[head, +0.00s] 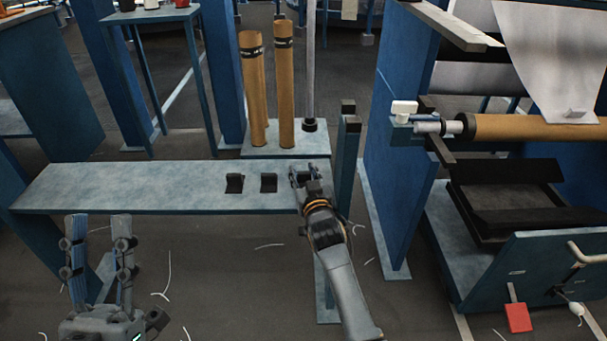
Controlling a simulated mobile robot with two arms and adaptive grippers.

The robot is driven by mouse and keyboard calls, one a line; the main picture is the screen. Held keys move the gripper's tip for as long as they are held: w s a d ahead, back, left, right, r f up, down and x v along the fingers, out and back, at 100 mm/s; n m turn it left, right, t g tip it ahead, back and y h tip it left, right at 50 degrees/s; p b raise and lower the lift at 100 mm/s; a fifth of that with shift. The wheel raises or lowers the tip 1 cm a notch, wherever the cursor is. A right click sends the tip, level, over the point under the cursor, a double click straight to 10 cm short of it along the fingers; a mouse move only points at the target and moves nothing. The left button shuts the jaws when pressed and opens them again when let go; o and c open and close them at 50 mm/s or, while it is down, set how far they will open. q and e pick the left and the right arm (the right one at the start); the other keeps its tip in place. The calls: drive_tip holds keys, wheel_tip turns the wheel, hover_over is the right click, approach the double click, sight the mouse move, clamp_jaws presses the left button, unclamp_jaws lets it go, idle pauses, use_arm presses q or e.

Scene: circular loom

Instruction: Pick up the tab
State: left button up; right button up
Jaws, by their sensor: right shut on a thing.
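My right gripper (304,172) is low over the right end of the long grey-blue bench (120,187). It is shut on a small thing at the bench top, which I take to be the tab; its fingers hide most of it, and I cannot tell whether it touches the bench. Two black angled pieces (234,183) stand on the bench just left of the gripper. My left gripper (98,222) is at the lower left, in front of the bench. Its two fingers point up, wide apart, with nothing between them.
A blue post (347,155) is close to my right gripper. At the right is a blue machine frame (400,170) with a horizontal roll (535,127) and a red tag (518,317).

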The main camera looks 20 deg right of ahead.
sight(304, 172)
wheel_tip(304, 172, up, 5)
drive_tip(key=shift+f+p, duration=0.1)
drive_tip(key=shift+p, duration=1)
wheel_tip(304, 172, up, 4)
drive_tip(key=shift+r+p, duration=0.1)
drive_tip(key=shift+p, duration=0.7)
use_arm(q)
drive_tip(key=w+f+g+y, duration=0.4)
drive_tip(key=f+g, duration=0.6)
drive_tip(key=f, duration=0.5)
drive_tip(key=shift+w+a+f+g, duration=0.3)
drive_tip(key=shift+w+a+f, duration=0.15)
drive_tip(key=shift+w, duration=0.2)
use_arm(e)
drive_tip(key=shift+r, duration=0.3)
